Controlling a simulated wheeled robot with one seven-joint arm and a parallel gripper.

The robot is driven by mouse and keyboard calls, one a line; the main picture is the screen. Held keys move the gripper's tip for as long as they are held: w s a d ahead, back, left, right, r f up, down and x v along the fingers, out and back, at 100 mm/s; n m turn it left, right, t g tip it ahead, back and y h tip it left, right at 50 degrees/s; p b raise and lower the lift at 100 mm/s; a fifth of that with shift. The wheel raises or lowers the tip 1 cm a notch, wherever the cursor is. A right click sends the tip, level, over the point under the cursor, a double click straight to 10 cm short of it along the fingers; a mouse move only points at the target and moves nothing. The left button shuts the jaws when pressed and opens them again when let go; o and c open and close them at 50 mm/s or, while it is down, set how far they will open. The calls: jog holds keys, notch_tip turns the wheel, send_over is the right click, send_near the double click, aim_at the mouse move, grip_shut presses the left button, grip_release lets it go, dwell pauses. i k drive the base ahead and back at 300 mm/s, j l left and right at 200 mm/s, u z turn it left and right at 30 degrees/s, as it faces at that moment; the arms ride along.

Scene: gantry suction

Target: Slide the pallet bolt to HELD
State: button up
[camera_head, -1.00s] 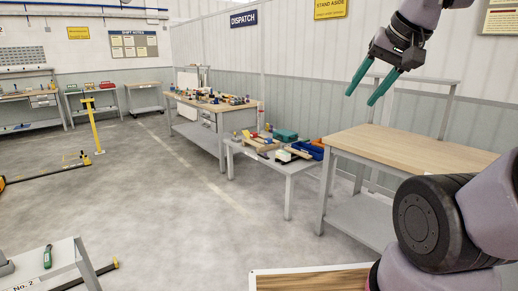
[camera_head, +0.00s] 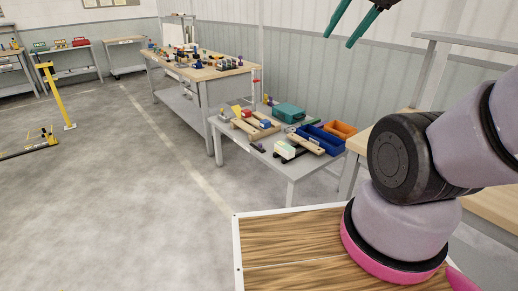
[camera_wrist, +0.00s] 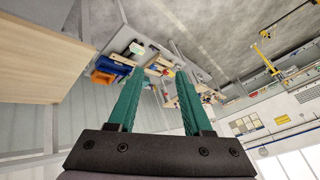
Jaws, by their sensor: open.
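I cannot make out the pallet bolt or a HELD mark for certain. The low grey table (camera_head: 277,172) carries a wooden board with yellow, red and blue parts (camera_head: 256,125) and another wooden piece (camera_head: 305,144) beside a white and green block (camera_head: 285,150). These are too small to tell a bolt on them. My gripper (camera_head: 339,40) has teal fingers and hangs high at the top of the head view, well above and apart from the table. In the wrist view my gripper (camera_wrist: 155,78) is open with nothing held, and the table's objects appear far off beyond its fingers.
A teal case (camera_head: 288,111), a blue bin (camera_head: 322,138) and an orange bin (camera_head: 341,129) are also on the low table. A larger workbench (camera_head: 225,72) stands behind it; another wooden bench is at right. A yellow post (camera_head: 56,95) stands at left. The floor between is open.

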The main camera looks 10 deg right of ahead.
aim_at(260, 147)
jog(key=i+j, duration=0.1)
jog(key=i, duration=0.35)
jog(key=i+j+z, duration=0.1)
jog(key=i, duration=0.35)
jog(key=i+j, duration=0.15)
jog(key=i, duration=0.35)
jog(key=i+j+z, duration=0.1)
jog(key=i, duration=0.35)
